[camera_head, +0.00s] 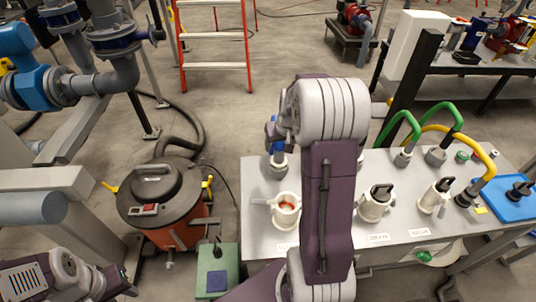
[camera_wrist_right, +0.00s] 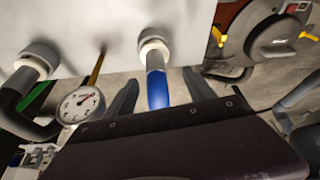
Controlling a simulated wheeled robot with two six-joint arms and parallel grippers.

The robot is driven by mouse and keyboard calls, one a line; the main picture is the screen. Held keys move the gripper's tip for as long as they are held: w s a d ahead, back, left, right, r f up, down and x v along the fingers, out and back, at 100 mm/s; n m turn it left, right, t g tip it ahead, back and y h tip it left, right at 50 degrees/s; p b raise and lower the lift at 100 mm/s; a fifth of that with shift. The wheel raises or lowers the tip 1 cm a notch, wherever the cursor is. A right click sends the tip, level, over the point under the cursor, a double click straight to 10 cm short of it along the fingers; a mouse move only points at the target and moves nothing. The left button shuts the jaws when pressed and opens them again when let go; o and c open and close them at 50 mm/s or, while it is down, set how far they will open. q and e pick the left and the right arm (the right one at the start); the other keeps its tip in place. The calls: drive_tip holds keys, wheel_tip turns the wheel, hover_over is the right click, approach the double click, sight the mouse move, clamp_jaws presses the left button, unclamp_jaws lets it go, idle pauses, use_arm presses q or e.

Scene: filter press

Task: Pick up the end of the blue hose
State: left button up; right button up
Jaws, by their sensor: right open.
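The blue hose (camera_head: 272,132) shows only as a short blue piece at the table's back left edge, beside my right arm. In the right wrist view, the blue part (camera_wrist_right: 157,92) continues from a grey section under a white round fitting (camera_wrist_right: 153,44). My right gripper (camera_wrist_right: 161,80) is open, with one dark finger on each side of the hose; I cannot tell whether they touch it. In the head view my right arm hides most of the gripper and hose. My left arm is at the bottom left; its fingers are not clear.
The grey table (camera_head: 353,250) holds several white fittings, green hoses (camera_head: 445,115), a yellow hose (camera_head: 478,150) and a blue tray (camera_head: 510,207). A dial gauge (camera_wrist_right: 80,104) is near the gripper. An orange vacuum (camera_head: 165,205) stands left of the table.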

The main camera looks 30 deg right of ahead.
sight(279, 150)
drive_tip(key=x, duration=0.3)
drive_tip(key=shift+s+d+f, duration=0.15)
drive_tip(key=shift+d+f, duration=0.1)
drive_tip(key=shift+a+f, duration=0.1)
drive_tip(key=shift+w+f, duration=0.25)
drive_tip(key=shift+f, duration=0.1)
drive_tip(key=x, duration=0.2)
drive_tip(key=b+x, duration=0.1)
drive_tip(key=x, duration=0.1)
drive_tip(key=shift+d+f, duration=0.2)
drive_tip(key=shift+d, duration=0.2)
drive_tip(key=shift+a+r, duration=0.1)
clamp_jaws()
